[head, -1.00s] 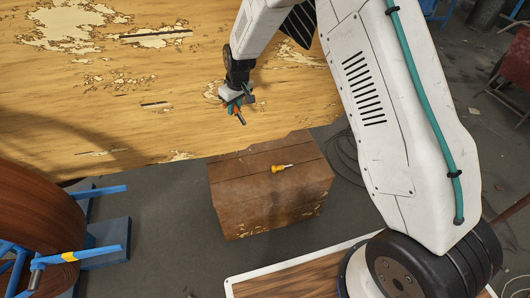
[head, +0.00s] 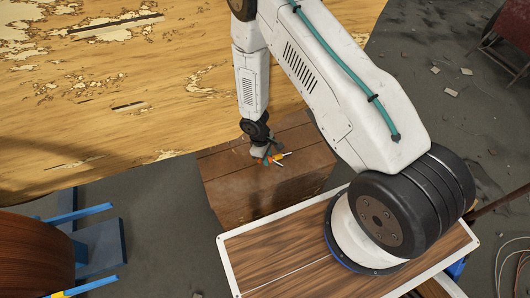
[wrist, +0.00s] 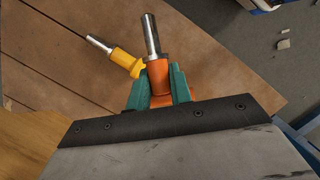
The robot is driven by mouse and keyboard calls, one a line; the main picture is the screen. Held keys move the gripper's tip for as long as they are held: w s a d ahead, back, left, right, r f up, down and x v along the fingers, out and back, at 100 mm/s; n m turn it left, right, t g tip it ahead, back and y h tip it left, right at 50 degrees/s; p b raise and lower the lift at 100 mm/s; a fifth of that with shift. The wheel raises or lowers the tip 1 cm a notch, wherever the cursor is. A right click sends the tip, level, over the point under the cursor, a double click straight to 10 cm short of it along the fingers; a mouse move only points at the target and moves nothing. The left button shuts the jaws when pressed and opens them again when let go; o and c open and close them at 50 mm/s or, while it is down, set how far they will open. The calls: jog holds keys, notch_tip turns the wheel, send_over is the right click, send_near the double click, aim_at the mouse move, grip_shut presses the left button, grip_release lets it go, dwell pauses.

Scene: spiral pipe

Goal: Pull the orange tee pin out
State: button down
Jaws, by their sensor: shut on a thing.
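The orange tee pin (wrist: 157,77) has an orange grip and a bare metal shaft. In the wrist view my gripper (wrist: 158,92) has its teal fingers shut on both sides of the orange part. The shaft points away from the gripper and its tip is in plain view, with no hole around it. In the head view my gripper (head: 267,158) hangs over the top of a rusty brown box (head: 225,177). The pin is small there and partly hidden by the fingers. I cannot tell whether it touches the box.
A large peeling yellow surface (head: 150,80) fills the back left. A brown reel (head: 35,245) with blue supports (head: 100,245) stands at the left. Grey floor shows between them.

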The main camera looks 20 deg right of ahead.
aim_at(269, 169)
jog(key=shift+w+a+x, duration=0.15)
jog(key=shift+x, duration=0.8)
jog(key=shift+w+a+x, duration=0.15)
jog(key=shift+x, duration=0.8)
jog(key=shift+w+a+x, duration=0.15)
jog(key=shift+x, duration=0.8)
jog(key=shift+f, duration=0.15)
jog(key=c, duration=1.2)
grip_release()
jog(key=v, duration=0.7)
jog(key=shift+r, duration=0.35)
